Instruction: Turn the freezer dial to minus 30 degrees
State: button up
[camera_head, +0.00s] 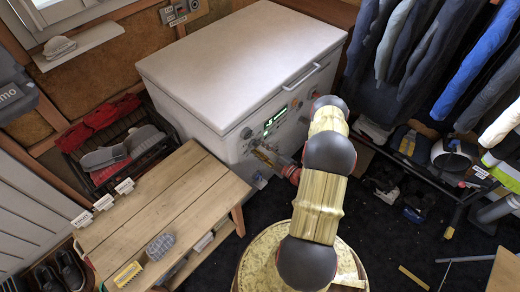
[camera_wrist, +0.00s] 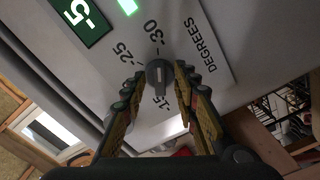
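The white chest freezer (camera_head: 240,55) stands at the back with its lid shut. In the wrist view its grey dial (camera_wrist: 158,76) sits on a panel marked -25, -30 and DEGREES; a lower label is partly hidden. A small light line on the dial lies near its upper end, towards the -30 side; its exact setting is hard to tell. My gripper (camera_wrist: 160,72) is open, with one finger on each side of the dial and small gaps visible. In the head view my gripper (camera_head: 265,156) is at the freezer's front, and the dial is hidden.
A green display (camera_wrist: 85,22) reading -5 is beside the dial. A wooden bench (camera_head: 165,205) stands left of the freezer with a brush on it. Hanging clothes (camera_head: 425,55) and a shoe rack are at the right. Dark floor lies between.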

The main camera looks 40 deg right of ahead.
jog(key=s+d, duration=0.1)
jog(key=s, duration=1.1)
dwell(0.4)
